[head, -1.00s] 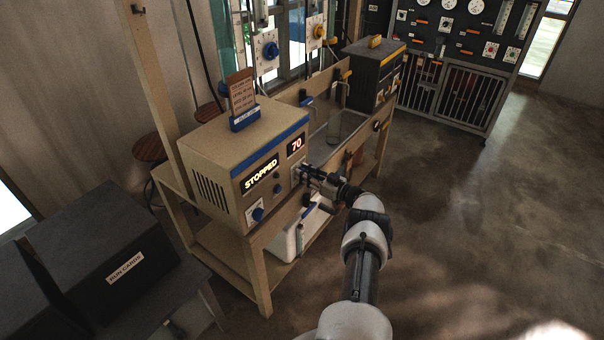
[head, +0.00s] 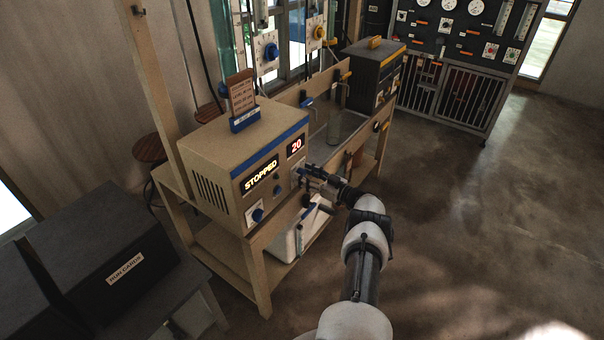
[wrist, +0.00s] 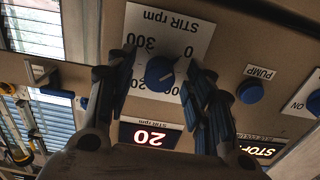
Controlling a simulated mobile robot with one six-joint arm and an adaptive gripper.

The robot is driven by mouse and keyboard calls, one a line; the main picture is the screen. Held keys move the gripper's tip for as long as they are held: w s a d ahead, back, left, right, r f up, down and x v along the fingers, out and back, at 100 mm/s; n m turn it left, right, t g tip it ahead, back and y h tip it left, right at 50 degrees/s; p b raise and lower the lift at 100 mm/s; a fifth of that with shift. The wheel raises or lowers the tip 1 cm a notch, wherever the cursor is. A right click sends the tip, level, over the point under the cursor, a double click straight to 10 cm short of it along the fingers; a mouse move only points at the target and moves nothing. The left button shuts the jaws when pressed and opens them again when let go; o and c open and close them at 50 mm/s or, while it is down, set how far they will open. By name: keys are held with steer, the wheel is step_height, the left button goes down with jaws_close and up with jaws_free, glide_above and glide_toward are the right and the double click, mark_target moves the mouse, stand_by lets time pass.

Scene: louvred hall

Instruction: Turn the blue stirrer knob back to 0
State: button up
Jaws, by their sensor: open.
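The blue stirrer knob (wrist: 160,74) sits on a white "STIR rpm" dial plate (wrist: 170,28), which appears upside down in the wrist view. A white pointer line shows on the knob; its exact reading is unclear. My gripper (wrist: 160,84) is open, with one finger on each side of the knob; I cannot tell if either touches it. The red rpm display (wrist: 150,136) reads 20, and it also shows in the head view (head: 296,147). In the head view my gripper (head: 304,173) is at the box's front and hides the knob.
The beige control box (head: 215,145) stands on a wooden bench; its yellow display (head: 262,174) reads STOPPED. A blue PUMP knob (wrist: 250,91) is beside the dial plate. Another blue knob (head: 257,214) is low on the box front. Open floor lies to the right.

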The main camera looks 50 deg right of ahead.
steer(key=s+p, duration=0.2)
steer(key=s, duration=0.4)
steer(key=shift+s+d, duration=0.2)
steer(key=shift+s, duration=0.05)
steer(key=s, duration=1.2)
steer(key=shift+d, duration=0.4)
